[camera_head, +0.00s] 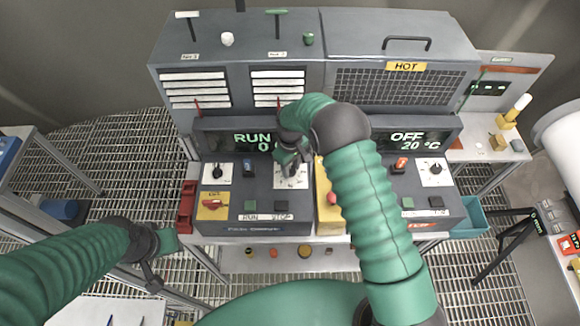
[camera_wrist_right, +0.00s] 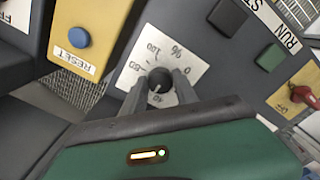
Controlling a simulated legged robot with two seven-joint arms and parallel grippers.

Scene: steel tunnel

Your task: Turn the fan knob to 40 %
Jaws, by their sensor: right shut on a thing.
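The fan knob (camera_wrist_right: 160,78) is a small black knob on a white dial plate marked in % up to 100. In the head view that dial plate (camera_head: 291,181) sits on the left console, below a display (camera_head: 252,141) reading RUN and a 0, partly hidden by my arm. My right gripper (camera_wrist_right: 160,88) is shut on the knob, one finger on each side; it also shows over the dial in the head view (camera_head: 288,168). Its fingers hide part of the scale, and I cannot tell where the knob points. My left gripper (camera_head: 151,280) hangs low at the left, away from the console; its jaws are unclear.
RUN (camera_head: 250,206) and STOP (camera_head: 281,206) buttons lie just below the dial. A blue RESET button (camera_wrist_right: 78,38) sits on a yellow plate beside it. Another knob plate (camera_head: 218,172) is at the left. The right console (camera_head: 435,172) shows OFF and 20 °C.

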